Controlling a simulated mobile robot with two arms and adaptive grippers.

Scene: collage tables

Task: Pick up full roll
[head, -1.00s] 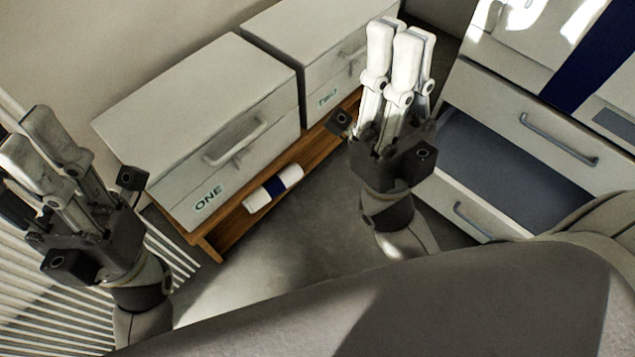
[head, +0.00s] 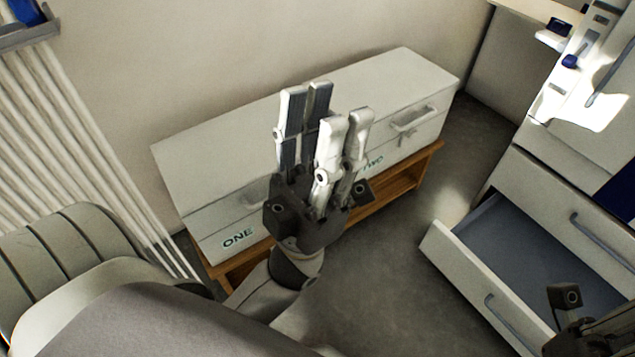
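No roll shows in the head view now. The stretch of the low wooden bench (head: 385,197) where a white roll with a blue band lay is mostly hidden behind my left gripper and arm. My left gripper (head: 323,106) is in the middle of the view, its fingers pointing up the picture, in front of the white boxes. Its fingers are apart and nothing shows between them. Of my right gripper (head: 575,325), only a dark part shows at the bottom right; its fingers are not visible.
White boxes marked ONE (head: 205,222) and TWO (head: 415,135) stand on the bench against the wall. At the right a white cabinet (head: 560,185) has an open drawer (head: 465,268). White radiator bars (head: 75,130) are at the left. Grey floor (head: 385,270) between is clear.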

